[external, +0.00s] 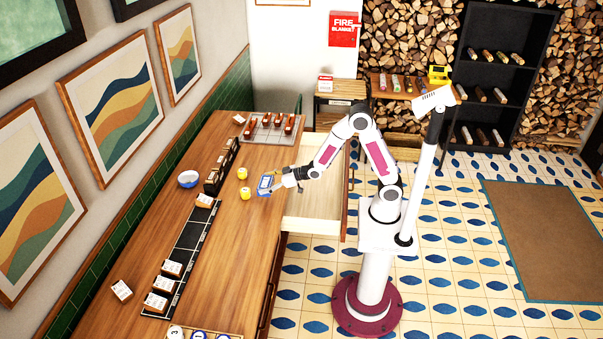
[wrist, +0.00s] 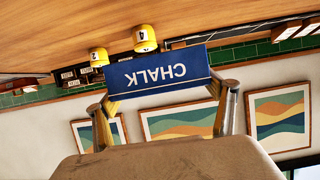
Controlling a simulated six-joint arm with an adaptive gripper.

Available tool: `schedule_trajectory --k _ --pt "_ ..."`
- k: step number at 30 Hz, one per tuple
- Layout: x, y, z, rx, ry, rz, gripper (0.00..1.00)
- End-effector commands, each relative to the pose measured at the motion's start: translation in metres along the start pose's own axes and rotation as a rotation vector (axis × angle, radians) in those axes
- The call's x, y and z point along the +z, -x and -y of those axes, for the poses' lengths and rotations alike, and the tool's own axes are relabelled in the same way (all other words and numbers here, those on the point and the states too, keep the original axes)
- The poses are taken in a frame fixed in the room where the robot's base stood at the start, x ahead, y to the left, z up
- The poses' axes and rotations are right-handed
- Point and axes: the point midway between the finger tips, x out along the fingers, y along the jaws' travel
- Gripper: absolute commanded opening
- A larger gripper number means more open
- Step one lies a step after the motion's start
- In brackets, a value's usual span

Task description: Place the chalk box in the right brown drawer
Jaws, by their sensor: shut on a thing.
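The chalk box (wrist: 158,74) is blue with white CHALK lettering, upside down in the wrist view. My gripper (wrist: 165,108) is shut on it, one finger at each end. In the external view the chalk box (external: 265,184) is at the tip of my gripper (external: 281,183), over or on the counter close to the drawer side. I cannot tell whether it touches the wood. The brown drawer (external: 313,212) stands pulled out on the right of the counter, with a pale, empty-looking inside. My arm passes above its far part.
Two yellow numbered items (external: 244,183) stand just left of the chalk box. A grey tray (external: 266,129) is at the back.

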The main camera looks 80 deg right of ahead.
Motion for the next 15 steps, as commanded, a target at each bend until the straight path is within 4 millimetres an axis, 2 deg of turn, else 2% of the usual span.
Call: schedule_trajectory --k 15 --pt "-0.023 -0.09 -0.004 0.001 0.001 -0.017 0.57"
